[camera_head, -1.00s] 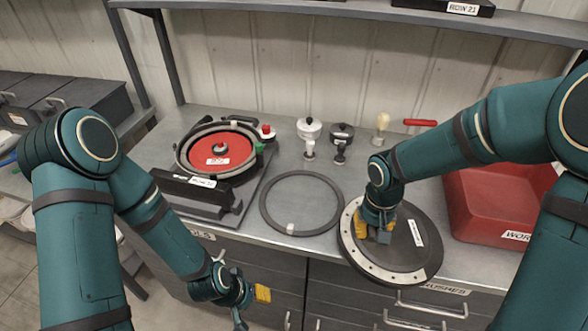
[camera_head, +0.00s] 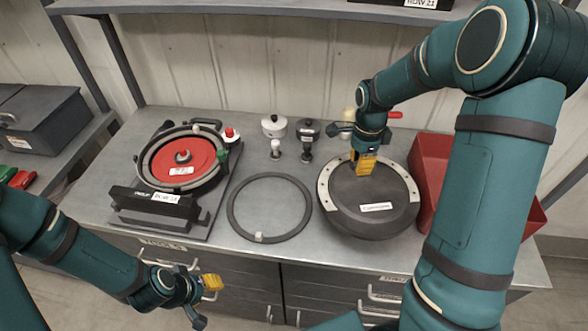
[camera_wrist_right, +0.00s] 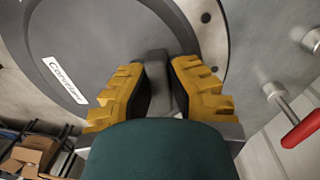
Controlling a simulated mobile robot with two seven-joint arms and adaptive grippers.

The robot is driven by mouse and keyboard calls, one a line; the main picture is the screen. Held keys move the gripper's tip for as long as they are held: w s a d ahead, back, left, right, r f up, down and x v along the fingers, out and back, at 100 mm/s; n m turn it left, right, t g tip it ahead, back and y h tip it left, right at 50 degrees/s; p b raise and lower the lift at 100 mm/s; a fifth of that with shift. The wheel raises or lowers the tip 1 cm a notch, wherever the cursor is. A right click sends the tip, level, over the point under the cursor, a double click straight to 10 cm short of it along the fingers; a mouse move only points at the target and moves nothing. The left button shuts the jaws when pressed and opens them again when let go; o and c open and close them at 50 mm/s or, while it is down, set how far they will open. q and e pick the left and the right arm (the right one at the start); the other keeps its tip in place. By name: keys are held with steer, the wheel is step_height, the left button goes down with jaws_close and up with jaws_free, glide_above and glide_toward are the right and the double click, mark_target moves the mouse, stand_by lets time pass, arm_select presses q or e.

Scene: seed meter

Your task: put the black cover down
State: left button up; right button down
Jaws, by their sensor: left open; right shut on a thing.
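The black cover (camera_head: 360,215) is a round dark disc with a white label and a pale, dotted band along part of its rim. In the head view it is at the right of the bench, between the grey ring and the red bin. My right gripper (camera_head: 364,166) is above its far side. In the right wrist view the cover (camera_wrist_right: 105,35) fills the left and middle, and my right gripper (camera_wrist_right: 158,85) is shut on its dark grip. I cannot tell whether the cover touches the bench. My left gripper (camera_head: 208,296) is open and empty in front of the bench.
A grey ring (camera_head: 234,225) lies flat left of the cover. A seed meter with a red disc (camera_head: 205,160) stands at the bench's left. Small knobbed parts (camera_head: 274,127) stand at the back. The red bin (camera_head: 428,160) is close on the right.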

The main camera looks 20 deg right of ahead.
steer(key=d+m, duration=0.1)
steer(key=d+r+m, duration=0.1)
steer(key=shift+d+m, duration=0.3)
steer(key=shift+m, duration=0.1)
step_height(320, 180, down, 10)
steer(key=shift+f, duration=0.15)
steer(key=c, duration=1.1)
jaws_free()
steer(key=r, duration=1.2)
steer(key=shift+w+d+r+p, duration=0.1)
steer(key=shift+w+d+p, duration=0.2)
steer(key=shift+w, duration=0.1)
